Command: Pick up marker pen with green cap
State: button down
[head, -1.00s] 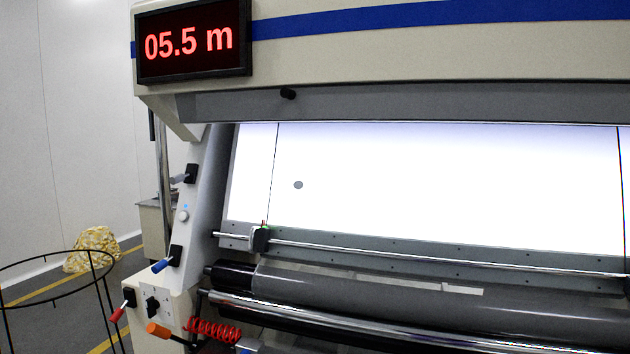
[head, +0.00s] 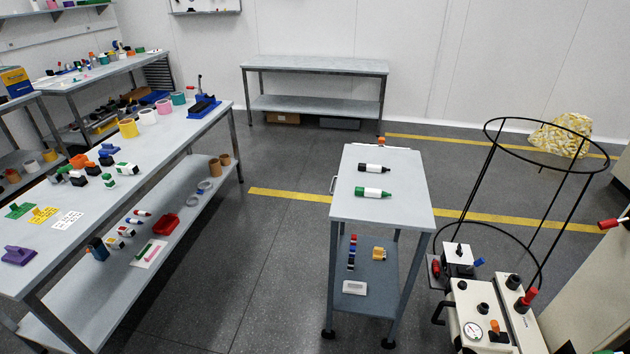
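A marker pen with a green cap (head: 373,193) lies on the top of a small grey cart (head: 382,216) right of the middle of the head view. My gripper is not in view.
A long workbench (head: 190,130) with tape rolls, stamps and other small items runs along the left. A black wire hoop stand (head: 540,128) and a machine panel (head: 490,312) stand at the right. Grey floor (head: 285,240) is clear between workbench and cart.

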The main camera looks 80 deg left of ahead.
aim_at(360, 191)
jog(key=u, duration=1.65)
